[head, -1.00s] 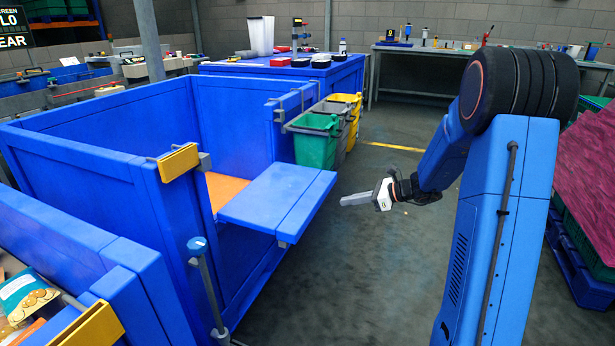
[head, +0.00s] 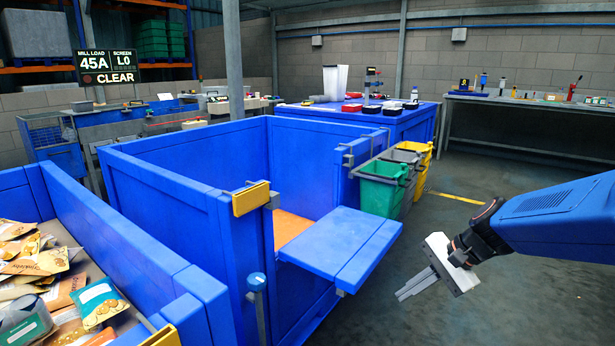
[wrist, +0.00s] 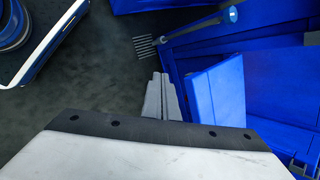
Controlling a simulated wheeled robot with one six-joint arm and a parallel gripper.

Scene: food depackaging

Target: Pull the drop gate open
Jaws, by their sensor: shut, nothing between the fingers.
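The drop gate (head: 345,245) is a blue two-panel flap on the front of the blue bin (head: 180,190). It is folded down and stands out roughly level from the opening, with the orange floor (head: 290,226) showing behind it. A blue panel that looks like the gate shows right of my fingers in the wrist view (wrist: 215,100). My gripper (head: 403,294) is shut and empty, to the right of the gate's outer edge and apart from it. Its grey fingers also show in the wrist view (wrist: 160,80).
A yellow plate (head: 251,199) sits on the bin's front post. A container of food packets (head: 40,260) is at left. The floor (head: 465,225) at right is clear.

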